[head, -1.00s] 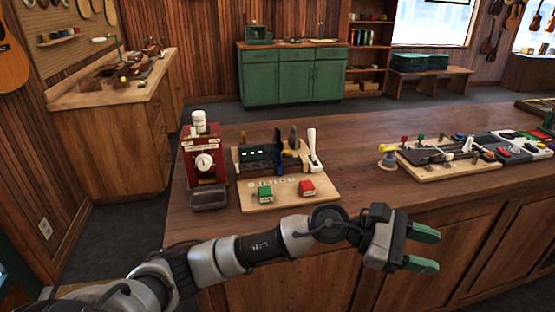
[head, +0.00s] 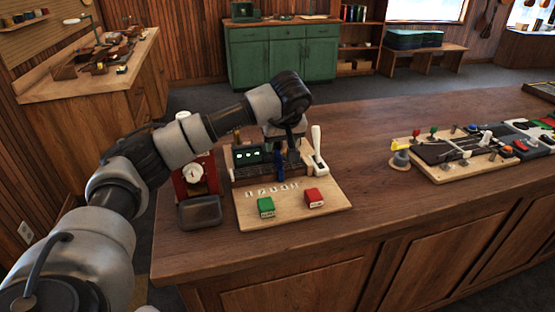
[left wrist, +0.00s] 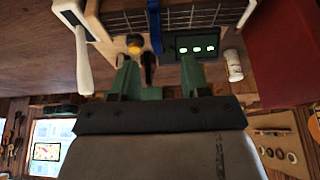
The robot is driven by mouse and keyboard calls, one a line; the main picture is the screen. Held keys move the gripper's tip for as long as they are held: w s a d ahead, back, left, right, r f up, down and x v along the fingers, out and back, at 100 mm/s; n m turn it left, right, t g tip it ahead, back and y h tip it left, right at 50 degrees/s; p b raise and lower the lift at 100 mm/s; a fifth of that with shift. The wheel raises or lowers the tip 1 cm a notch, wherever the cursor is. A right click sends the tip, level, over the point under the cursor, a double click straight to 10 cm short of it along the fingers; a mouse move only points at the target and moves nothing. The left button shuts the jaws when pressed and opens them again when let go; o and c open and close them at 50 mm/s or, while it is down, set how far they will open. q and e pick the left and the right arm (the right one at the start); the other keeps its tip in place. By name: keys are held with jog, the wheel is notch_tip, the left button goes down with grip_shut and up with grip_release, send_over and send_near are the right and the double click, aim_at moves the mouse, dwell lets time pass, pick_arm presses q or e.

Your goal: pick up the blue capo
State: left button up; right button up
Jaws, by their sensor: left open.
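In the left wrist view the blue capo (left wrist: 155,27) is a narrow blue strip across the dark fretted neck (left wrist: 115,20). My left gripper (head: 284,132) is over the back of the board, its fingertips hard to make out in the head view. In the left wrist view its green fingers (left wrist: 160,76) are apart and empty, with the capo beyond the gap. My right gripper is not in view.
The lit box (head: 249,158) and white lever (head: 318,150) flank the capo closely. Green (head: 266,207) and red (head: 314,198) blocks sit at the board's front. A red machine (head: 193,182) stands left. Another board (head: 455,172) lies right, with clear counter between.

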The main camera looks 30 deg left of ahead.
aim_at(278, 154)
pick_arm(q)
jog(key=shift+x, duration=1.05)
jog(key=p+x, duration=0.1)
jog(key=x, duration=0.3)
jog(key=shift+w+f+p, duration=0.1)
jog(key=shift+w+p, duration=0.1)
jog(key=shift+p, duration=0.2)
jog(key=shift+w+a+f, duration=0.15)
jog(key=shift+f, duration=0.3)
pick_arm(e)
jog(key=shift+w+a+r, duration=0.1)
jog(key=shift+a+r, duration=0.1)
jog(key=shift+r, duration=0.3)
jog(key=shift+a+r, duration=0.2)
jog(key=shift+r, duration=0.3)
pick_arm(q)
grip_shut()
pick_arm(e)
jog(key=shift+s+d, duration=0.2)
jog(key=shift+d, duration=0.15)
